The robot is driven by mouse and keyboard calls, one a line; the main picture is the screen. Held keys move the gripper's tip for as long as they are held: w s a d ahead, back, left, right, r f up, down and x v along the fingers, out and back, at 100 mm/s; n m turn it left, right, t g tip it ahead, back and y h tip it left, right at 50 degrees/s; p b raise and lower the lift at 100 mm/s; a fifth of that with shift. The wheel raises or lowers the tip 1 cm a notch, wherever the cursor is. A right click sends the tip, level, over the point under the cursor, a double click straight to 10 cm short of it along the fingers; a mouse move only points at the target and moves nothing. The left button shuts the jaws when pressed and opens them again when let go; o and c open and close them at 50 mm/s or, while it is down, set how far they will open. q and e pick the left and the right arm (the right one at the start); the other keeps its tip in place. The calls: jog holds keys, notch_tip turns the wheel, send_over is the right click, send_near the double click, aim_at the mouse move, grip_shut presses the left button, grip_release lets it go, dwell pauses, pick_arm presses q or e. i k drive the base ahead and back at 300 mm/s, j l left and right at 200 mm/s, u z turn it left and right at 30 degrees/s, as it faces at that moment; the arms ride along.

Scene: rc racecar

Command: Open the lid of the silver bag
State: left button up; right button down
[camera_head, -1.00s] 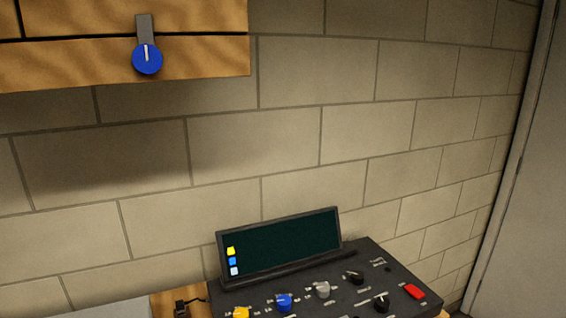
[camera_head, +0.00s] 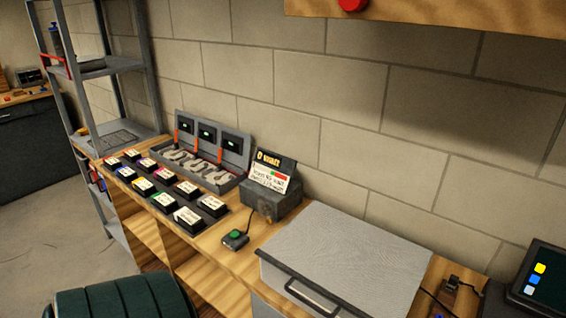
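The silver bag (camera_head: 345,258) looks like a flat, silver-grey case on the wooden workbench, right of the middle in the head view. Its lid is shut. A dark handle (camera_head: 311,298) sits on its front side, near the bottom of the picture. The lower front of the case is cut off by the picture's edge. Neither of my grippers is in view.
Left of the case are a green-button box (camera_head: 235,239), a small display unit (camera_head: 271,187), a grey charger case (camera_head: 212,158) and several labelled black boxes (camera_head: 188,219). A dark screen (camera_head: 543,279) stands at right. A shelf rack (camera_head: 92,68) stands at left.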

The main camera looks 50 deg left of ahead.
aim_at(367, 271)
jog(key=u, duration=1.45)
